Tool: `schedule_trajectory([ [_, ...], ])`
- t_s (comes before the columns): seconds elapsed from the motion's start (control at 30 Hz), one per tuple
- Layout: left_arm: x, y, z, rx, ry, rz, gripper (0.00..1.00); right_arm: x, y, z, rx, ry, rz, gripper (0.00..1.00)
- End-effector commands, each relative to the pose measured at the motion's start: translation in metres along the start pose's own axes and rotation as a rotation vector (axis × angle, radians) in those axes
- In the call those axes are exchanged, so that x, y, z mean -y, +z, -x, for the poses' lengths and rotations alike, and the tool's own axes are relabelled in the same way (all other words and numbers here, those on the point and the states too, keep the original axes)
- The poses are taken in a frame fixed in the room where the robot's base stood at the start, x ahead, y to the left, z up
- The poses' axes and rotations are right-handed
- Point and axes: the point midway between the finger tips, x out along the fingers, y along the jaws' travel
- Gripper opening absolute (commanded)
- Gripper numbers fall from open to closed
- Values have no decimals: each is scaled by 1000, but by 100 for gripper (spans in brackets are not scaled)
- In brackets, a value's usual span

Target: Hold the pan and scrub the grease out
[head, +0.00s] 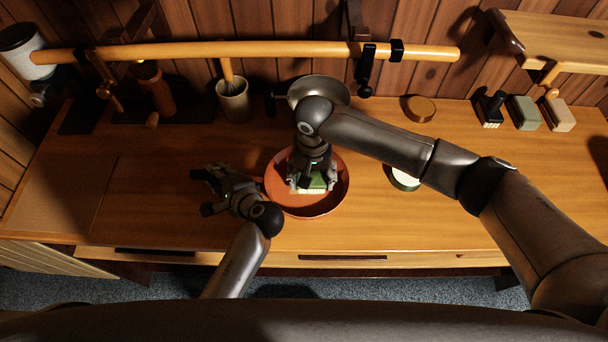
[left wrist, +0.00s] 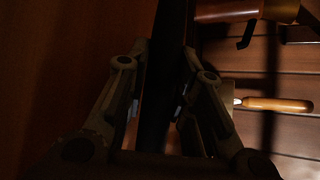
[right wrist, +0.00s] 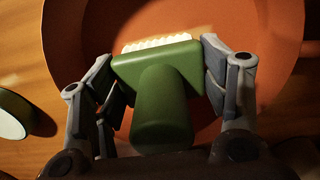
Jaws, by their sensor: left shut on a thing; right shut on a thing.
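The orange-red pan (head: 336,206) sits on the wooden counter, in the middle of the head view. My left gripper (head: 222,188) is at the pan's left side. In the left wrist view it is shut on a dark, narrow thing (left wrist: 165,80), which looks like the pan's handle; the view is very dark. My right gripper (head: 312,182) reaches down over the pan, shut on a green scrub brush (right wrist: 160,95) with white bristles (right wrist: 156,43). The brush is inside the pan, bristles toward the far side in the right wrist view. Bristle contact and any grease cannot be made out.
A wooden rail (head: 240,49) spans the back. Behind the pan stand a metal bowl (head: 330,88) and a cup (head: 232,103) with a wooden-handled tool. A green-rimmed round dish (head: 405,180) lies right of the pan. Brushes and blocks (head: 523,112) stand at the right.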

Motion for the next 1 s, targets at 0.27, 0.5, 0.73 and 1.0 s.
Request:
schedule_trajectory([
  [0.27,-2,0,0,0,3,-4,0,-6,0,26,-2,-1,2,37],
  [0.5,-2,0,0,0,3,-4,0,-6,0,48,-2,-1,1,37],
  [0.73,-2,0,0,-1,3,-4,0,-7,0,69,-2,-1,1,37],
  [1.0,-2,0,0,-1,3,-4,0,-7,0,82,-1,0,1,37],
])
